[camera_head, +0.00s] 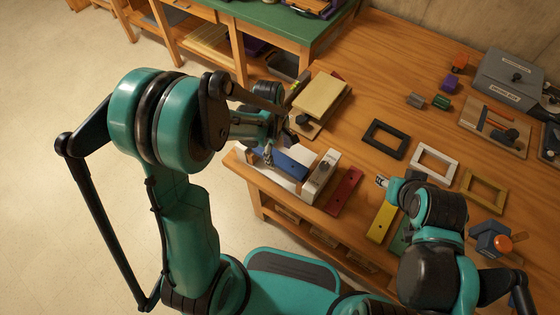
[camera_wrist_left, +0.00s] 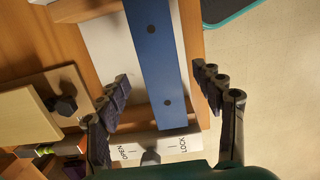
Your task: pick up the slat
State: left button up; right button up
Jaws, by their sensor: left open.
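A blue slat (camera_head: 291,164) with dark holes lies in a white fixture (camera_head: 318,176) near the table's front edge. In the left wrist view the blue slat (camera_wrist_left: 157,60) runs between the fingers of my left gripper (camera_wrist_left: 160,80). That gripper is open, with a finger to each side of the slat and a gap on both sides. In the head view my left gripper (camera_head: 280,140) is over the slat's far end and partly hides it. My right gripper (camera_head: 383,183) is near the yellow slat; its finger opening is too small to judge.
A red slat (camera_head: 344,190) and a yellow slat (camera_head: 381,218) lie to the right of the fixture. A beige block (camera_head: 319,96) stands behind it. Black (camera_head: 385,139), white (camera_head: 435,160) and yellow (camera_head: 484,191) frames lie farther right. A grey box (camera_head: 508,78) stands at the back right.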

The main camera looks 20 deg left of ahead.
pick_arm(q)
notch_tip(320, 180, down, 2)
jog(key=shift+d+f+b, duration=0.1)
jog(key=shift+f+b, duration=0.1)
jog(key=shift+b, duration=0.1)
jog(key=shift+r, duration=0.1)
jog(key=c, duration=1.3)
jog(key=shift+r, duration=0.1)
